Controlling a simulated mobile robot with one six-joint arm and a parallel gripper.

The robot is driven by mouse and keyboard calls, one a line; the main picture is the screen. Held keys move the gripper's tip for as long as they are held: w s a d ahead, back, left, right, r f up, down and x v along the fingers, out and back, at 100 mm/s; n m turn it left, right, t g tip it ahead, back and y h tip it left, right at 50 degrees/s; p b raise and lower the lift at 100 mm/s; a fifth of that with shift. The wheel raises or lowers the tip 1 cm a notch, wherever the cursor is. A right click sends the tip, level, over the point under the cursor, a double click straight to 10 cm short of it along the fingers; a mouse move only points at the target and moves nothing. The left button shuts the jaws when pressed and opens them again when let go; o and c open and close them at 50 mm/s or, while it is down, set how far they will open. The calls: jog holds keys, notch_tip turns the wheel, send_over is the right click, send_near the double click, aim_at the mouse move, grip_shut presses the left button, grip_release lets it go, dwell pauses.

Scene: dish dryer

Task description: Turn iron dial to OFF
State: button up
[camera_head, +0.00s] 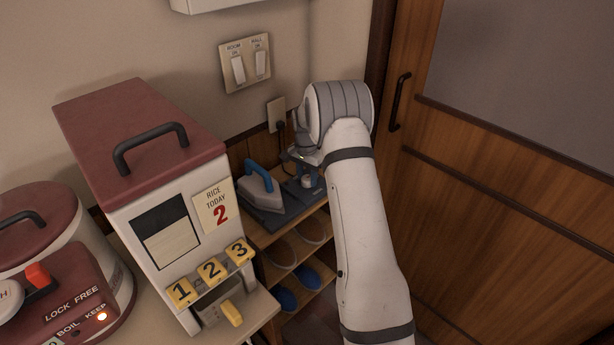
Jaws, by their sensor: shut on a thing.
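The iron (262,192) has a grey body and a blue handle and rests on a dark stand (272,220) on top of the small wooden shelf. To its right, on the blue-grey part of the stand, is the small pale iron dial (307,182). My gripper (305,172) reaches down over the dial from above and is shut on it. The fingertips are small and partly hidden by my wrist, and the dial's markings cannot be read.
A rice dispenser (136,167) with keys 1, 2 and 3 stands left of the iron. An outlet (277,114) with a plugged cord is on the wall behind. Slippers (306,277) lie on lower shelves (262,240). A wooden door (500,190) is at right.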

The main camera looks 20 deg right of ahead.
jog(key=shift+n, duration=0.4)
jog(key=shift+c, duration=0.3)
jog(key=n, duration=0.4)
jog(key=shift+b, duration=0.35)
jog(key=n, duration=0.4)
jog(key=shift+n, duration=0.3)
jog(key=n, duration=0.4)
jog(key=shift+b, duration=0.3)
jog(key=n, duration=0.4)
jog(key=shift+n, duration=0.4)
jog(key=o, duration=1)
